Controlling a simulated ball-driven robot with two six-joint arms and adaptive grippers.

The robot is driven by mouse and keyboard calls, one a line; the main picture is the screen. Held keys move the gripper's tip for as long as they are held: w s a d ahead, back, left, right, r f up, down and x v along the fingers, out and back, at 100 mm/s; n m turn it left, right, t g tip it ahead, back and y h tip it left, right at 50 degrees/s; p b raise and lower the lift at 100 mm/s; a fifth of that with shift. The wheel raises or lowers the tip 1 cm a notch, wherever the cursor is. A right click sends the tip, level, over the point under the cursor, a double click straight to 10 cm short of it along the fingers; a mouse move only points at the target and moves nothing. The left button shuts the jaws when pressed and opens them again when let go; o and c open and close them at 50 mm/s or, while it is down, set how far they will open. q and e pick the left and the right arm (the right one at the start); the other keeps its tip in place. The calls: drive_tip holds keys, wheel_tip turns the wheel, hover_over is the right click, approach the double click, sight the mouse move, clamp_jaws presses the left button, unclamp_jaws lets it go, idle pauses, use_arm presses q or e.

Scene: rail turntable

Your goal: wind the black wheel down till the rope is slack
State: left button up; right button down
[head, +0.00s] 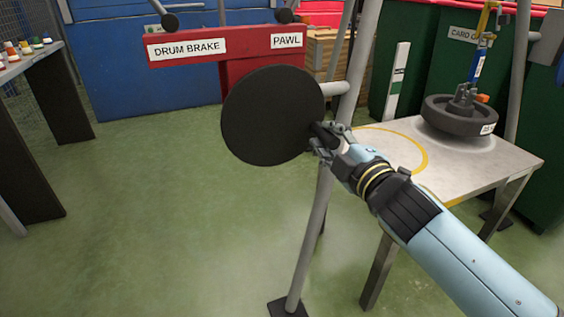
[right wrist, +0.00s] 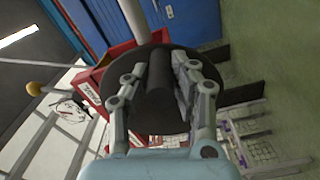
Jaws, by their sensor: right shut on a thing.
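The black wheel (head: 270,115) is a plain disc below the red housing, mounted on a grey post frame. My right gripper (head: 326,140) is at the wheel's right edge, shut on its black handle. In the right wrist view, the fingers of my right gripper (right wrist: 163,85) close on both sides of the dark cylindrical handle (right wrist: 158,88), with the wheel disc (right wrist: 140,115) behind it. A blue strap (head: 478,66) hangs under a yellow hook (head: 488,16), above a round dark weight (head: 455,118) on the table; I cannot tell whether it is taut. My left gripper is out of view.
The red housing (head: 225,42) carries DRUM BRAKE and PAWL labels, with a dark-knobbed lever above each. A grey table (head: 400,150) with a yellow ring stands right of the post. A dark bench (head: 50,110) is at far left. Green floor between is clear.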

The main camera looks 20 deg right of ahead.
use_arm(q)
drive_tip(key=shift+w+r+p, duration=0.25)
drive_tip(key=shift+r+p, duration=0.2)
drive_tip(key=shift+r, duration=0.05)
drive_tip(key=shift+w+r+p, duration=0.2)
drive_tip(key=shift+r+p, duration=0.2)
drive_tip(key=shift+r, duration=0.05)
use_arm(e)
drive_tip(key=shift+w+d+r+n, duration=0.1)
drive_tip(key=shift+d+r+n, duration=0.05)
drive_tip(key=shift+r+n, duration=0.95)
drive_tip(key=shift+f, duration=0.1)
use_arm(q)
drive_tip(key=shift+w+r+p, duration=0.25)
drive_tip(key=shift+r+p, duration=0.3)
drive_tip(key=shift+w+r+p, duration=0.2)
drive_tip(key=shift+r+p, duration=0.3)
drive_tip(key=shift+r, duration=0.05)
use_arm(e)
drive_tip(key=shift+r+n, duration=1)
drive_tip(key=shift+n, duration=0.1)
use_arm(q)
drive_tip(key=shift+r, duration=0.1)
use_arm(e)
drive_tip(key=shift+r, duration=0.1)
